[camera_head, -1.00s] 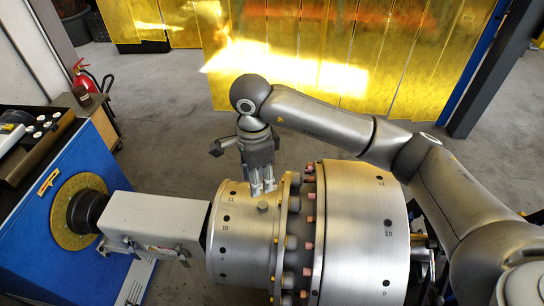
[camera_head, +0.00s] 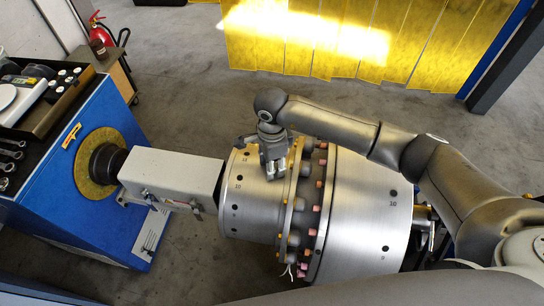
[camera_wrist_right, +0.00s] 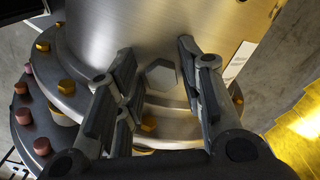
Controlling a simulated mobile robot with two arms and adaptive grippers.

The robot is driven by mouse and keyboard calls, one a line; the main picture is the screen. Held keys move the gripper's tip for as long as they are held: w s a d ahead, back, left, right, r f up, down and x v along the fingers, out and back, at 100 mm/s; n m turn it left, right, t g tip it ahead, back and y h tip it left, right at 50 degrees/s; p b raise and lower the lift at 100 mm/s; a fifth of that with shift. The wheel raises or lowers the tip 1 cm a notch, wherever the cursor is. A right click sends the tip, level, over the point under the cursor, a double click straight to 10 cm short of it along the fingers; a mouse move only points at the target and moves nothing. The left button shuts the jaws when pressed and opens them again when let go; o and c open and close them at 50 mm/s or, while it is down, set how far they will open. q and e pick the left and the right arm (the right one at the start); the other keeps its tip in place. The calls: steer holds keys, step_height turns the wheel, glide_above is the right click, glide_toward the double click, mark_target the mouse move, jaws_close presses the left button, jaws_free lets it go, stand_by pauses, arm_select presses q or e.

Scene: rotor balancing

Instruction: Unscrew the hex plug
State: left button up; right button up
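The hex plug (camera_wrist_right: 162,76) is a pale grey six-sided head on the brushed metal rotor (camera_wrist_right: 130,25). In the right wrist view it shows between the two fingers of my right gripper (camera_wrist_right: 156,58), which are apart, with a visible gap on each side of the plug. In the head view my right gripper (camera_head: 276,182) points down at the left drum of the rotor (camera_head: 252,215), close to its flange, and hides the plug. Whether the fingertips touch the rotor surface cannot be told. My left gripper is not in view.
The flange (camera_head: 291,215) beside the gripper carries several protruding gold and copper-coloured bolts. A grey spindle housing (camera_head: 170,178) joins the rotor to a blue machine (camera_head: 95,225). A tool cabinet and fire extinguisher (camera_head: 101,38) stand at the back left, yellow curtains (camera_head: 330,40) behind.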

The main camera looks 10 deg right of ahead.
steer(key=shift+c, duration=0.8)
steer(key=c, duration=0.6)
steer(key=shift+f, duration=0.1)
jaws_close()
steer(key=n+b, duration=0.2)
steer(key=b, duration=0.1)
steer(key=n+b, duration=0.2)
steer(key=n, duration=0.1)
steer(key=n+b, duration=0.3)
steer(key=shift+d+f+b, duration=0.15)
steer(key=shift+d+b, duration=0.1)
steer(key=shift+b, duration=0.05)
steer(key=n+b, duration=0.8)
steer(key=n, duration=0.1)
steer(key=shift+s+d+b, duration=0.15)
steer(key=shift+d+b, duration=0.05)
steer(key=shift+b, duration=0.1)
steer(key=shift+r+n+b, duration=0.3)
steer(key=shift+n, duration=0.3)
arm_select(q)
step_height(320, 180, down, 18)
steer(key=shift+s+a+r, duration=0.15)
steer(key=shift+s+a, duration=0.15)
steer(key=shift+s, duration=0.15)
arm_select(e)
steer(key=shift+r, duration=0.1)
